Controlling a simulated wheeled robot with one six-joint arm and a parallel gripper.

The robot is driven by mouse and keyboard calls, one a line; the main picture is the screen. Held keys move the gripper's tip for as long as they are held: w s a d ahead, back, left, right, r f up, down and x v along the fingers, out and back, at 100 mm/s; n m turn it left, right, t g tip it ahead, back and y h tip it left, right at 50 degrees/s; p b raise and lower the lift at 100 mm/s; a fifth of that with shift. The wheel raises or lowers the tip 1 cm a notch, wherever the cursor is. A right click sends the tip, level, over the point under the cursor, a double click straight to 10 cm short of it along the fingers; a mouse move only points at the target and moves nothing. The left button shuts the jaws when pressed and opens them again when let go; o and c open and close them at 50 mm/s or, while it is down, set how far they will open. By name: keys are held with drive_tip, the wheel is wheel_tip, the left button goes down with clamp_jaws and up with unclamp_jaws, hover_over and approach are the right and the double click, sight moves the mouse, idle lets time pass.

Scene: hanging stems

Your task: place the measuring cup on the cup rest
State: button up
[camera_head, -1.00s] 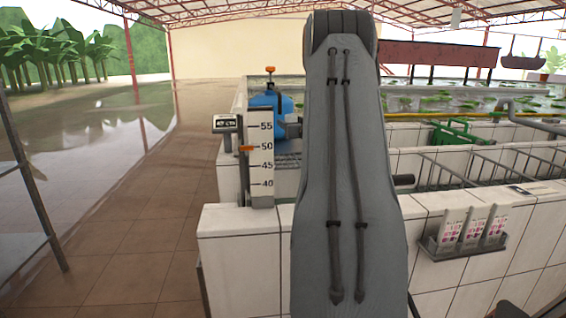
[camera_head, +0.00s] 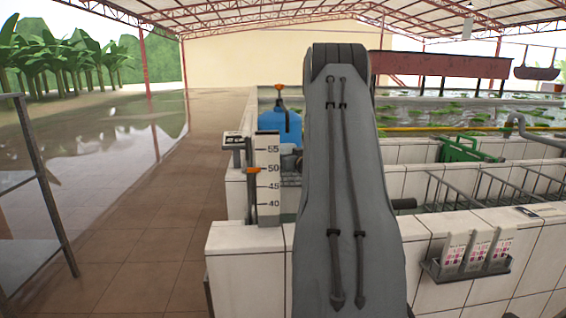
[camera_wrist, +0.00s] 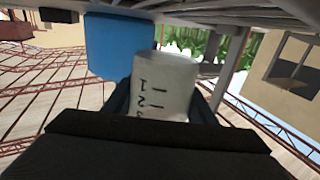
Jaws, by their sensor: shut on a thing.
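The measuring cup (camera_wrist: 163,82) is whitish, with dark marks and figures on its side, in the middle of the wrist view. My gripper (camera_wrist: 164,104) is shut on it, with a dark finger on either side. The dark body of my gripper covers the cup's lower part in that view. In the head view my own grey arm stands upright in the centre and hides my gripper and the cup. I cannot pick out the cup rest for certain in either view.
A white level gauge (camera_head: 268,180) and a blue tank (camera_head: 290,128) stand left of my arm, behind a white tiled wall (camera_head: 245,270). A wall holder (camera_head: 470,272) with several white cards is at right. The tiled floor (camera_head: 150,220) at left is clear.

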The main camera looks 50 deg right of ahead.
drive_tip(key=shift+f+p, duration=0.3)
drive_tip(key=shift+f, duration=1.55)
drive_tip(key=shift+f, duration=0.15)
drive_tip(key=o, duration=1.1)
drive_tip(key=shift+o, duration=0.2)
drive_tip(key=shift+r, duration=0.2)
drive_tip(key=b+v, duration=0.2)
drive_tip(key=v, duration=1)
